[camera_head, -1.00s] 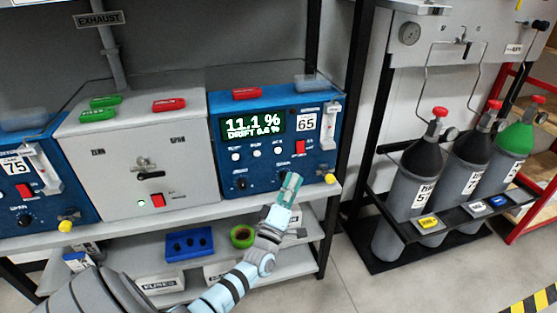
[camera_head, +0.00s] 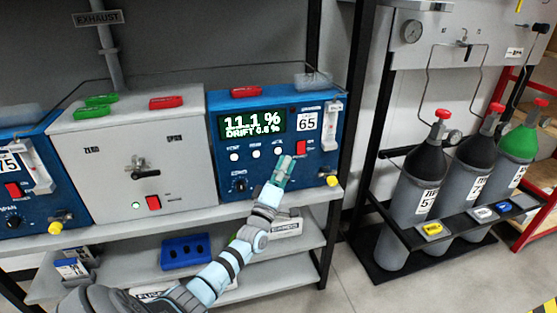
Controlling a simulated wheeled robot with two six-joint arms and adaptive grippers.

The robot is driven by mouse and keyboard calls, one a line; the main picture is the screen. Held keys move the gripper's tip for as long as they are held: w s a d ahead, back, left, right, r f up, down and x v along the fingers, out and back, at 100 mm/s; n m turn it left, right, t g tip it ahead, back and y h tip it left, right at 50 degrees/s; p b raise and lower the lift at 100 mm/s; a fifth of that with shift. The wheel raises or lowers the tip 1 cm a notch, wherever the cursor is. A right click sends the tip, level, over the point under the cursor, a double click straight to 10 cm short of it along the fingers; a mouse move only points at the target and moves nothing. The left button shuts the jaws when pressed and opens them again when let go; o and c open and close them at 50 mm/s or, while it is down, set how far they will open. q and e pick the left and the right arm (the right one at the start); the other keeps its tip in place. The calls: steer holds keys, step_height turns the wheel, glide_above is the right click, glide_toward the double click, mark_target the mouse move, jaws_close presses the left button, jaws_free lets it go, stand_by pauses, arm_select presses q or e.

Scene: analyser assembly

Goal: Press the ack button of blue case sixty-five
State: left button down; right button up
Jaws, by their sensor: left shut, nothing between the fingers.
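The blue case sixty-five (camera_head: 315,171) stands on the upper shelf, with a lit display (camera_head: 252,124) reading 11.1 % and a white "65" label (camera_head: 307,122). A row of small white round buttons runs under the display; the rightmost visible one, likely the ack button (camera_head: 279,151), sits just above my gripper's tips. My left gripper (camera_head: 284,160) is shut and empty, in front of the case's lower panel, pointing up at that button. Whether it touches the panel cannot be told. My gripper hides part of the panel's lower middle. My right gripper is not in view.
A red switch (camera_head: 301,147) sits right of the button row, and a yellow knob (camera_head: 332,181) at the case's lower right corner. A grey case (camera_head: 125,185) stands to the left. Gas cylinders (camera_head: 433,180) stand in a rack to the right.

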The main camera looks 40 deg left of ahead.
arm_select(q)
steer(key=shift+w+a+b, duration=0.35)
steer(key=shift+w+a, duration=0.1)
steer(key=shift+a, duration=0.25)
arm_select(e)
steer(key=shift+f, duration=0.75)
arm_select(q)
steer(key=shift+w+a+b, duration=0.2)
steer(key=shift+a+b, duration=0.15)
steer(key=shift+b, duration=0.1)
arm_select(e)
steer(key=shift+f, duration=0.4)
arm_select(q)
steer(key=shift+w+a+b, duration=0.25)
steer(key=shift+a+b, duration=0.05)
steer(key=shift+b, duration=0.2)
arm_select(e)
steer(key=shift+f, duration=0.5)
arm_select(q)
steer(key=shift+s+d+p, duration=0.5)
steer(key=shift+d+p, duration=0.2)
steer(key=shift+p, duration=0.2)
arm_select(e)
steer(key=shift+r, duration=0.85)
